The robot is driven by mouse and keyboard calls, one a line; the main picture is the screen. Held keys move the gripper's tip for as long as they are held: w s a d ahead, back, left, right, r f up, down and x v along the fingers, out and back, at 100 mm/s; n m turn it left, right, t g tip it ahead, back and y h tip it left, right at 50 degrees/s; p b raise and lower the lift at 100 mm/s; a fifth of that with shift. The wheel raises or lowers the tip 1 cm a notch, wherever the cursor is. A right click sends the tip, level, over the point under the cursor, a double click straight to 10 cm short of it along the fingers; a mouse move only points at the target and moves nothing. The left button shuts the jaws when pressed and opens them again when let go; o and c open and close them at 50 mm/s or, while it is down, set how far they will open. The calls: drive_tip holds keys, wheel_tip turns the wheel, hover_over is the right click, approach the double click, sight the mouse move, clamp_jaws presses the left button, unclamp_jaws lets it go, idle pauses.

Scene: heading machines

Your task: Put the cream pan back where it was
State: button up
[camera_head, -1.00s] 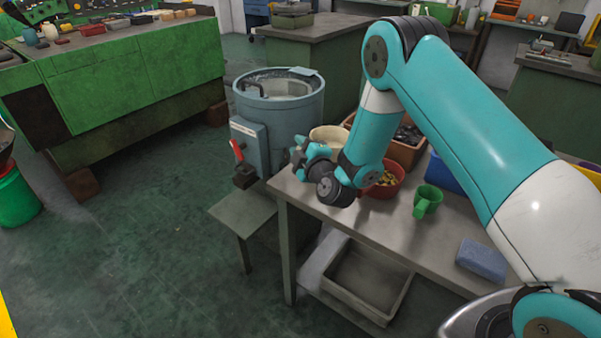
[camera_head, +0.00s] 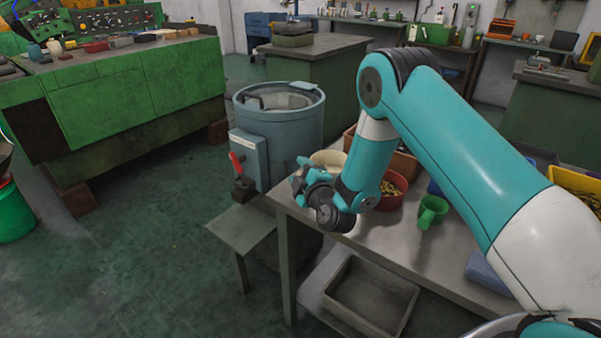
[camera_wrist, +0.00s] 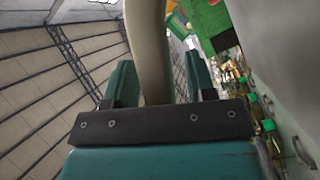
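The cream pan (camera_head: 330,158) shows in the head view behind my gripper, by the left end of the grey workbench (camera_head: 375,232), partly hidden by the wrist. My gripper (camera_head: 303,170) is at the pan's near left side. In the wrist view a cream piece (camera_wrist: 148,45), which looks like part of the pan, stands between the two teal fingers of my gripper (camera_wrist: 160,80). It is close to the left finger, and a gap shows before the right one. The fingers are apart; contact on the left cannot be told.
A blue-grey tub (camera_head: 280,125) with a red-handled switch box stands just left of the bench end, beside a low grey stand (camera_head: 240,228). A red bowl (camera_head: 393,190), a green mug (camera_head: 432,212) and a blue block (camera_head: 485,270) are on the bench. An empty tray (camera_head: 370,297) sits below.

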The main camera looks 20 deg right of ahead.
drive_tip(key=shift+s+f+b, duration=0.2)
drive_tip(key=shift+s+b, duration=0.4)
drive_tip(key=shift+b, duration=0.65)
drive_tip(key=s+d+b, duration=0.2)
drive_tip(key=s+b, duration=0.2)
drive_tip(key=s, duration=0.7)
drive_tip(key=s+a+r+m+g+y, duration=0.3)
drive_tip(key=s+a+r+m+g, duration=0.2)
drive_tip(key=s+a+r+g, duration=0.3)
drive_tip(key=s+r+m+g, duration=0.1)
drive_tip(key=s+r+g, duration=0.1)
drive_tip(key=s+g, duration=0.3)
drive_tip(key=s+d+r+m+g+h, duration=0.1)
drive_tip(key=s+r+g, duration=0.2)
drive_tip(key=s, duration=1.1)
drive_tip(key=shift+d+m+g, duration=0.25)
drive_tip(key=shift+m+g, duration=0.15)
drive_tip(key=shift+g, duration=0.5)
